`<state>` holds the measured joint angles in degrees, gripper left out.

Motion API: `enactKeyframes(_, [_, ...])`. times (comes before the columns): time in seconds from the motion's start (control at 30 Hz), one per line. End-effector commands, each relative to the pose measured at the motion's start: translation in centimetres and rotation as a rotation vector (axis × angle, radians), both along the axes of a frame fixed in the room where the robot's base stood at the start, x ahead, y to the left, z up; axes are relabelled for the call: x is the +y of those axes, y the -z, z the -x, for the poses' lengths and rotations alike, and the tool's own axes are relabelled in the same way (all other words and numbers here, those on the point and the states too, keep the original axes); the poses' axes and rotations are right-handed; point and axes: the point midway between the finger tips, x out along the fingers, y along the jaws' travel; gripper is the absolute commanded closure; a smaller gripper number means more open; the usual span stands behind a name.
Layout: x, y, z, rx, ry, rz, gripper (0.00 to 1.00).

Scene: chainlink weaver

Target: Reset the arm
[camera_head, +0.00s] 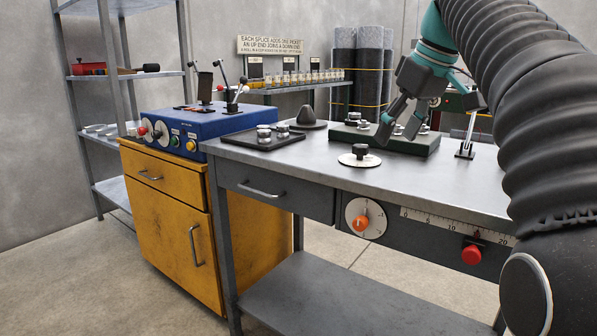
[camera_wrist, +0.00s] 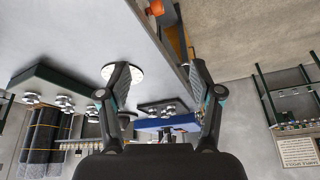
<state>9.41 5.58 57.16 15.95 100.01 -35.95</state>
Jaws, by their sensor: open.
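My gripper (camera_head: 398,118) hangs from the arm above the metal workbench (camera_head: 330,158), over the dark green block (camera_head: 425,146) with metal knobs. Its two fingers are spread apart with nothing between them, as the wrist view shows too (camera_wrist: 160,90). The wrist view is upside down relative to the room. A round white disc with a black knob (camera_head: 359,156) lies on the bench top, to the lower left of the gripper. My arm fills the right side of the head view and hides the bench's right end.
A blue control box (camera_head: 205,128) with levers stands on the yellow cabinet (camera_head: 168,205) at left. A black tray (camera_head: 262,139) and a dark cone (camera_head: 306,115) sit at the bench's back left. The bench front carries an orange dial (camera_head: 361,222) and a red button (camera_head: 471,255). Front bench top is clear.

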Motion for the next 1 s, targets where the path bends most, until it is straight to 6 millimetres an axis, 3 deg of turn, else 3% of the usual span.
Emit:
enactKeyframes(0.37, [1.6,7.7,7.6,-0.013,0.250,-0.002,0.35])
enactKeyframes(0.57, [1.8,13.8,12.3,-0.032,0.364,0.001,0.35])
enactKeyframes(0.8, [1.9,22.5,18.3,-0.064,0.477,0.002,0.35])
enactKeyframes(1.0, [1.8,28.5,22.0,-0.087,0.536,-0.004,0.35])
